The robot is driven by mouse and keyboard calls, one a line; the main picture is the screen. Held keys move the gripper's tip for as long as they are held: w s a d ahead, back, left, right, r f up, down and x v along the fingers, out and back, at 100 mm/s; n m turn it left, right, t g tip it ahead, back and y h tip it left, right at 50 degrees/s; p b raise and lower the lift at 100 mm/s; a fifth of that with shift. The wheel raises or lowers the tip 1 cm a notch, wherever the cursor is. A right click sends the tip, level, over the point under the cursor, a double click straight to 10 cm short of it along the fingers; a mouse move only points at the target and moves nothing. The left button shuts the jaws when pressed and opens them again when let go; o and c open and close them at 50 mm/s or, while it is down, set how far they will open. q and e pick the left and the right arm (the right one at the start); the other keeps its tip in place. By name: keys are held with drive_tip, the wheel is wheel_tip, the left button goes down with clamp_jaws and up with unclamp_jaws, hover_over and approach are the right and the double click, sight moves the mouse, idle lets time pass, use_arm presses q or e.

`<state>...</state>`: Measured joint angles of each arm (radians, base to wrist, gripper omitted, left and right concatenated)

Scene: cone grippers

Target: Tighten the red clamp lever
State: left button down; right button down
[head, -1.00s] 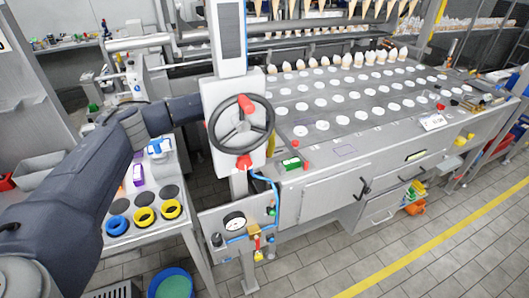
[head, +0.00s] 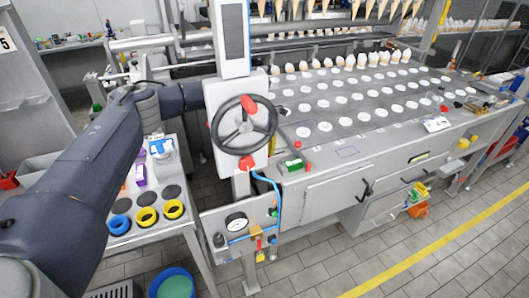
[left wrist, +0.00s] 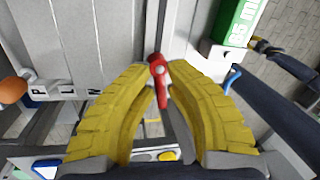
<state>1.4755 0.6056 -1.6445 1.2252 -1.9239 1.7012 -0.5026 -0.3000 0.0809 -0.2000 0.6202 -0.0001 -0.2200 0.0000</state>
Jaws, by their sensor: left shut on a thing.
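The red clamp lever (left wrist: 157,68) shows in the left wrist view, upright near the middle, with its lower part between the fingertips. My left gripper (left wrist: 160,92) has two ridged yellow fingers that meet around the lever. In the head view my left arm reaches in from the left and its end goes behind the white panel with the handwheel, so the gripper and the lever's joint are hidden there. My right gripper is in neither view.
The black handwheel (head: 244,125) with red knobs stands close to my left forearm. A side table (head: 195,219) with blue and yellow rings is below the arm. A green box (left wrist: 237,22) is at upper right in the wrist view.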

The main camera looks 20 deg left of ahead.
use_arm(q)
drive_tip(key=shift+a+f+m, duration=0.15)
drive_tip(key=shift+f+m, duration=0.05)
drive_tip(key=shift+m, duration=0.8)
drive_tip(key=c, duration=1.5)
unclamp_jaws()
drive_tip(key=shift+w, duration=0.1)
drive_tip(key=shift+o, duration=0.2)
wheel_tip(320, 180, up, 12)
drive_tip(key=w+a, duration=0.1)
drive_tip(key=shift+w+a, duration=0.3)
